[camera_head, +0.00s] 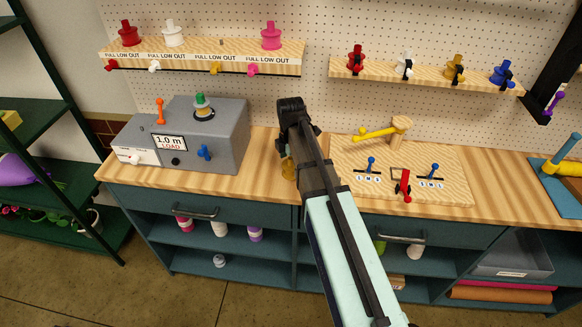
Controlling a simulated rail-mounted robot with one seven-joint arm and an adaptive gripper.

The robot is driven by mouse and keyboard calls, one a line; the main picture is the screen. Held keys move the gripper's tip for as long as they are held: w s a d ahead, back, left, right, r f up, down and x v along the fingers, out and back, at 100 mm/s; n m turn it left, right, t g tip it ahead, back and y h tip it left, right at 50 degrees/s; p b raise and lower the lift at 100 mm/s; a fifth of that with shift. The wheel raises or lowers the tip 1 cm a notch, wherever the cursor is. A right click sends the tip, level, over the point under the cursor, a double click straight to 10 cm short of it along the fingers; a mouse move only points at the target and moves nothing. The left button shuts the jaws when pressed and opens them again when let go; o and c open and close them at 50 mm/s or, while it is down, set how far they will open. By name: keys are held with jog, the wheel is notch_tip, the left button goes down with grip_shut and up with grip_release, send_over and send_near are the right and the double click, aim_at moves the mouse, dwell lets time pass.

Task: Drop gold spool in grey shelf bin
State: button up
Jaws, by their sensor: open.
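A small gold object, which looks like the gold spool (288,169), is on the bench near its front edge, partly hidden by my arm. My gripper (293,112) is at the dark far end of my arm, above the bench, and the gold object shows just below it in the picture. The gripper is open; its fingertips are hard to make out, and I cannot tell whether they are around the gold object. The grey shelf bin (512,258) is in the open shelf under the bench at the lower right, with a pale label on its front.
A grey load box (225,145) with knobs stands on the bench to the left. A wooden board (445,165) with levers and a wooden mallet-like piece lies to the right. Spool shelves (290,60) hang on the pegboard. A brown roll (500,294) lies below the bin.

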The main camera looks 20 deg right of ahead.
jog(key=c, duration=1.4)
jog(key=shift+o, duration=0.2)
